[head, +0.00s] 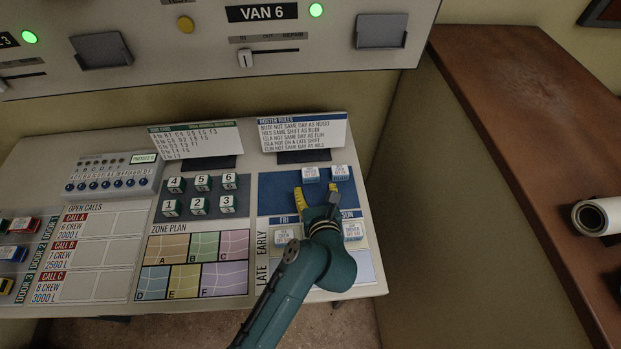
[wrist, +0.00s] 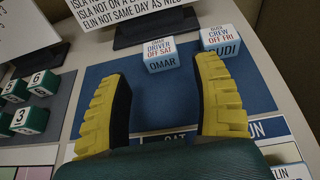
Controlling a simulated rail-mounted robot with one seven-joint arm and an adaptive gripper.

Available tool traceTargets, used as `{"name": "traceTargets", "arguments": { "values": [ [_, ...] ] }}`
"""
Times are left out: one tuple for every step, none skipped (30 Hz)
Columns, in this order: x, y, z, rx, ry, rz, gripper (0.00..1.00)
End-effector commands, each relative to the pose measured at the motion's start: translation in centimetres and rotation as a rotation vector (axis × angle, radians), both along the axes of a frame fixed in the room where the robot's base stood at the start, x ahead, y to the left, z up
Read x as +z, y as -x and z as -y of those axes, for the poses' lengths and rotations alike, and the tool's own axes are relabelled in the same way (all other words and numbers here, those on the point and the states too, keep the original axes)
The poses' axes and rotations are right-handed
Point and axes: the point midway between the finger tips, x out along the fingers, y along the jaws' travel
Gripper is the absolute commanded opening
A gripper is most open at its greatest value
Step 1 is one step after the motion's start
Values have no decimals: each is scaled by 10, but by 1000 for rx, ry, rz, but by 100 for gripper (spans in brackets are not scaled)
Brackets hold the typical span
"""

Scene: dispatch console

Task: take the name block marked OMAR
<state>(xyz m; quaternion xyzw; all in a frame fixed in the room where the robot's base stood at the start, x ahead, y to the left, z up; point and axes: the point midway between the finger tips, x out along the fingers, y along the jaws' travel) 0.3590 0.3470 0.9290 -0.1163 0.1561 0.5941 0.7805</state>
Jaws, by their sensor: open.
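The OMAR block (wrist: 168,54) is a small pale blue and white block reading "DRIVER OFF SAT". It sits at the back of the blue roster board (wrist: 150,105), and in the head view it is the left block (head: 310,174) of the back pair. My gripper (wrist: 163,78) is open and empty, its yellow fingers spread. In the wrist view the block shows beyond the gap between the fingertips, apart from both. In the head view my gripper (head: 316,192) is low over the board, just in front of the block.
The BUDI block (wrist: 222,42) stands close to the right of OMAR, near my right finger's tip. The roster rules card (head: 303,133) stands behind them on a dark base. Other name blocks (head: 353,231) lie nearer. Numbered cubes (head: 200,194) stand to the left.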

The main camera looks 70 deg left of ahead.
Motion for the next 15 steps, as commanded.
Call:
{"name": "traceTargets", "arguments": {
  "values": [
    [-8, -3, -12, 4, 1, 1, 65],
    [-10, -4, -18, 4, 1, 2, 65],
    [-13, -6, -25, 3, 1, 2, 65],
    [-15, -8, -29, 2, 1, 2, 65],
    [-16, -9, -33, 1, 1, 3, 65],
    [-18, -10, -37, 1, 1, 2, 65],
    [-18, -11, -39, 0, 2, 3, 65],
    [-19, -12, -41, 0, 1, 3, 65],
    [-21, -12, -45, 1, 1, 3, 65],
    [-23, -13, -48, 2, 1, 4, 65],
    [-24, -13, -53, 1, 0, 5, 65],
    [-28, -14, -60, 2, 1, 4, 65],
    [-31, -15, -66, 3, 1, 4, 65],
    [-32, -16, -71, 2, 1, 4, 65],
    [-34, -18, -77, 1, 0, 5, 65]
  ]
}}
